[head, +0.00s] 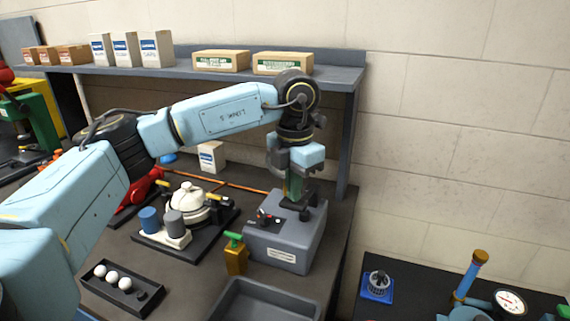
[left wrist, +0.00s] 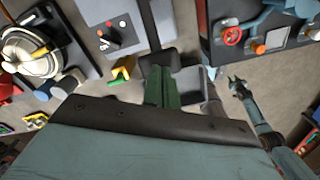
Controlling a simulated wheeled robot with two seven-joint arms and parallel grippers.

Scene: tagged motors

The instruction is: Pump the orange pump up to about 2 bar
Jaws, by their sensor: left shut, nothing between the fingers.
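An upright, orange-topped handle (head: 480,257) on a blue shaft stands at the lower right in the head view. It looks like part of a pump, but its base is cut off. A round white gauge (head: 510,301) is beside it, its reading too small to tell. In the left wrist view an orange knob (left wrist: 258,48) shows at the upper right; I cannot tell whether it is the same part. My left gripper (head: 296,210) is shut and empty above the grey control box (head: 286,238), left of the pump. What looks like my right gripper (left wrist: 238,86) shows small in the left wrist view.
A small amber block with a green handle (head: 236,258) stands in front of the box. A white round-lidded device (head: 188,200), a black tray (head: 122,290) with white balls and a grey bin (head: 265,301) share the bench. A gap separates the bench from the right table.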

